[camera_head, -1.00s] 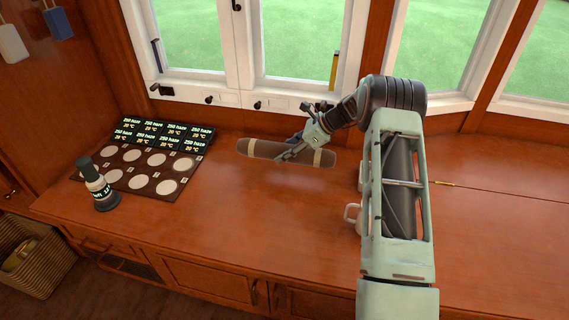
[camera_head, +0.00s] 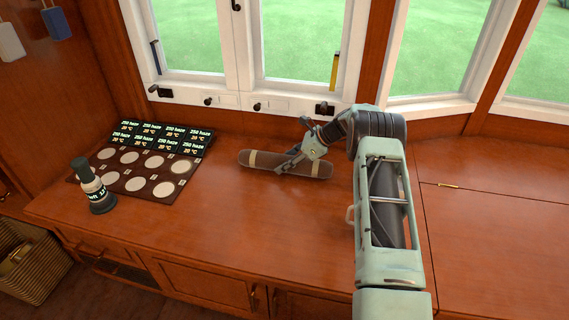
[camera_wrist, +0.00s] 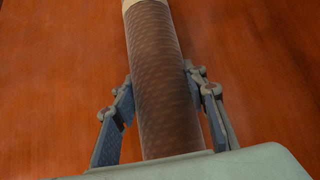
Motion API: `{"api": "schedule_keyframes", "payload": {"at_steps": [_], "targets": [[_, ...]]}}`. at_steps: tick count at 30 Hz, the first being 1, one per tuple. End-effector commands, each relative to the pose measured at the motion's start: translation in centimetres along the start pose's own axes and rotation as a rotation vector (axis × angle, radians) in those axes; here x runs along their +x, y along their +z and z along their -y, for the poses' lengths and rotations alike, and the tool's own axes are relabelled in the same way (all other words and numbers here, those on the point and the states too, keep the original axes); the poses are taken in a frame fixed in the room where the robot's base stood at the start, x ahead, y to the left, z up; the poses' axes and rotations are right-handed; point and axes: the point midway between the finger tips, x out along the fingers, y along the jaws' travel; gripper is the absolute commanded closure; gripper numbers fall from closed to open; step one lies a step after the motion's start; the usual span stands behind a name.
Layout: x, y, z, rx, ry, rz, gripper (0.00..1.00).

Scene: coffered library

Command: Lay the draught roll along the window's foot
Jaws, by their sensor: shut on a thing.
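The draught roll (camera_head: 262,163) is a long brown cylinder with pale bands near its ends. It is at the wooden counter top, in front of the window (camera_head: 245,50) and a little apart from its foot, roughly parallel to it. In the wrist view the roll (camera_wrist: 160,70) runs up the picture between the two fingers of my gripper (camera_wrist: 160,105), with a pale band at the top edge. I cannot tell whether the roll touches the counter.
A dark board with pale discs and display labels (camera_head: 140,165) lies left of the roll. The counter in front of the roll (camera_head: 230,225) is clear.

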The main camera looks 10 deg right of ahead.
Motion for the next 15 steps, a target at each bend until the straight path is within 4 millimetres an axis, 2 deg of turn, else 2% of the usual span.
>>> {"api": "schedule_keyframes", "payload": {"at_steps": [3,4,6,8,15], "targets": [[0.22,-0.18,0.04,-0.001,-0.001,0.001,1.0],[0.19,-0.21,0.0,0.0,0.0,0.0,0.57],[0.17,-0.2,0.0,0.0,0.0,0.0,0.49],[0.16,-0.2,0.0,0.0,0.0,0.0,0.43],[0.15,-0.18,0.0,0.0,0.0,0.0,0.43]]}}
